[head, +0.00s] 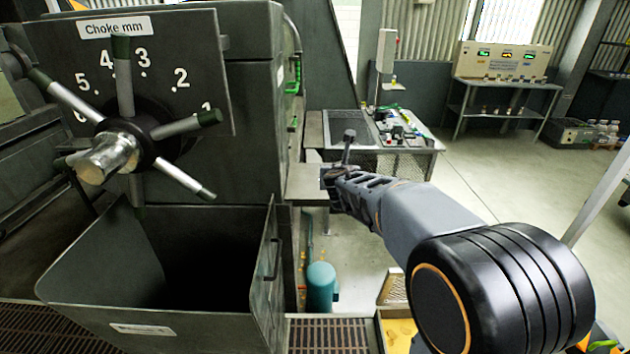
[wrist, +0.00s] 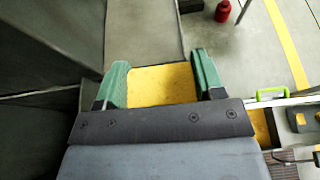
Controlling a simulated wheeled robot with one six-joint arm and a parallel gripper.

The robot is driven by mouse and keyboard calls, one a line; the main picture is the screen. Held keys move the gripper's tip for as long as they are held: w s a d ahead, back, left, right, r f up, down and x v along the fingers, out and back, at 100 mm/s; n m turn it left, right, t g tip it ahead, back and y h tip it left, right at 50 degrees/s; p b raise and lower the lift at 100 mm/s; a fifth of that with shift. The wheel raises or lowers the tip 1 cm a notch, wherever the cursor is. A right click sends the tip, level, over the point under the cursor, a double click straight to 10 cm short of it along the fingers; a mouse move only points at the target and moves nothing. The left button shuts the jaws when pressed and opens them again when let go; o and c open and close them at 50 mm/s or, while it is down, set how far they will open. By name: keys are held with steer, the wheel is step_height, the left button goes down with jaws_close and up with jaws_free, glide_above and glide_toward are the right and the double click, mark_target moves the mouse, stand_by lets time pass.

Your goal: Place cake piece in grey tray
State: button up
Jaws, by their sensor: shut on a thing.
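My gripper (wrist: 161,80) is in the wrist view, with its two green fingers shut on a flat yellow cake piece (wrist: 161,86). The piece lies between the fingers, and its near edge is hidden behind the dark gripper body. In the head view my gripper (head: 340,183) is near the middle, in front of a grey ledge on the machine's side. The cake piece cannot be made out there. I cannot tell for sure which grey surface is the grey tray. A grey ledge (wrist: 145,30) lies beyond the piece in the wrist view.
A large open metal hopper (head: 150,318) and a spoked choke wheel (head: 125,135) fill the left. A bench with small parts (head: 405,130) stands behind my gripper. A teal cylinder (head: 321,288) is below. An open yellow-bottomed box (head: 398,335) is at the bottom.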

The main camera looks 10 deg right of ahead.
steer(key=shift+w+a+r, duration=0.15)
steer(key=shift+w+r, duration=0.05)
steer(key=shift+w, duration=0.1)
steer(key=w+a+f, duration=0.2)
steer(key=w+f, duration=0.2)
steer(key=w, duration=0.5)
steer(key=b, duration=0.1)
glide_above(314, 192)
steer(key=f, duration=0.4)
steer(key=shift+s+d+f, duration=0.15)
steer(key=shift+s+f, duration=0.2)
steer(key=shift+s, duration=0.05)
steer(key=shift+w+f+b, duration=0.2)
steer(key=shift+f+b, duration=0.3)
steer(key=shift+f, duration=0.45)
steer(key=shift+w+f+b, duration=0.15)
steer(key=shift+f+b, duration=0.35)
steer(key=shift+f, duration=0.45)
steer(key=shift+f, duration=0.15)
steer(key=o, duration=0.9)
